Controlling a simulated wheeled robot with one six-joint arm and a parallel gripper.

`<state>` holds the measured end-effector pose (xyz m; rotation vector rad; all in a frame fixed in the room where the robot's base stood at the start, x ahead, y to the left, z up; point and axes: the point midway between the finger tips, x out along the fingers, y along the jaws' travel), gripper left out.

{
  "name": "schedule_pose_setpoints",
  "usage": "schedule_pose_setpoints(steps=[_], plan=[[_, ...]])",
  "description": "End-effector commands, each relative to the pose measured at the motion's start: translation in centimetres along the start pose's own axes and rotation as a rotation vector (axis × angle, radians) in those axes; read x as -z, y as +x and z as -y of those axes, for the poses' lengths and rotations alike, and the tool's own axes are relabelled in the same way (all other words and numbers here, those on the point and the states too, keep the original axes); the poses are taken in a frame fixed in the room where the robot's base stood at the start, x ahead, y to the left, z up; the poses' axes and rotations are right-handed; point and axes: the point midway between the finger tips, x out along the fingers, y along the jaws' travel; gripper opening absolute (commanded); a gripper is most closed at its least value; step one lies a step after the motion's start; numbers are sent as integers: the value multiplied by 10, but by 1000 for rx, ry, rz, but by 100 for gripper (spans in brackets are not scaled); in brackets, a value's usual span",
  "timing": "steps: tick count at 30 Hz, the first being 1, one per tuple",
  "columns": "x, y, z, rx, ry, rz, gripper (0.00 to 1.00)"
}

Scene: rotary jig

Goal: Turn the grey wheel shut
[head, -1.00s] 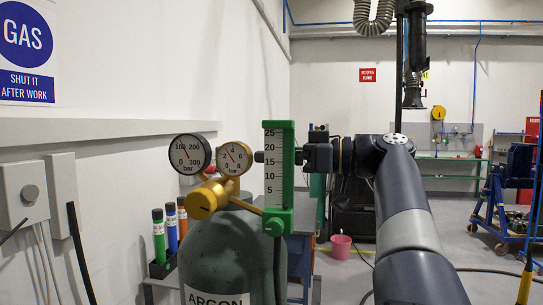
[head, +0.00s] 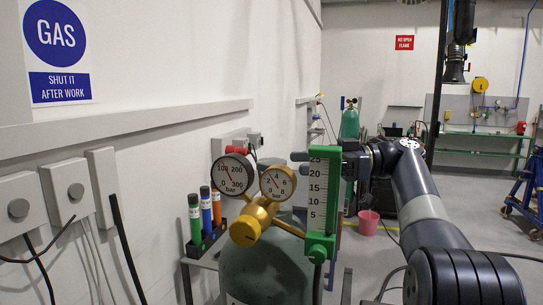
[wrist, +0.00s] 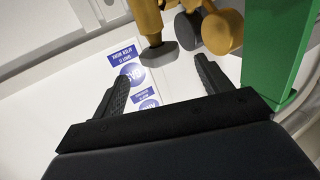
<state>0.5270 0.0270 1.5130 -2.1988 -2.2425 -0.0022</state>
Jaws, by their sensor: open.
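A green gas cylinder (head: 262,272) stands in the head view, with two round gauges and a brass regulator (head: 250,225) on top. A green flow meter (head: 321,200) stands upright at its right. No grey wheel shows clearly there. In the wrist view a grey knob-like part (wrist: 160,54) sits on a brass stem; I cannot tell if it is the wheel. My gripper (head: 300,156) reaches in from the right, partly hidden behind the flow meter. In the wrist view my gripper (wrist: 163,75) is open and empty, its fingers apart, with the grey part just beyond the gap.
The flow meter (wrist: 278,50) is close to the right finger in the wrist view. Several coloured tubes (head: 205,210) stand in a rack left of the cylinder. Wall boxes with cables (head: 68,195) are at the left. A pink bucket (head: 368,222) stands on open floor behind.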

Motion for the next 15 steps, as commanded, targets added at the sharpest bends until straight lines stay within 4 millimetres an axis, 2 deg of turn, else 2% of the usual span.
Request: schedule_pose_setpoints(steps=[3, 9, 15], plan=[[2, 24, 1, 4, 1, 1, 73], [2, 61, 1, 2, 1, 1, 73], [1, 83, 0, -1, 0, 1, 73]])
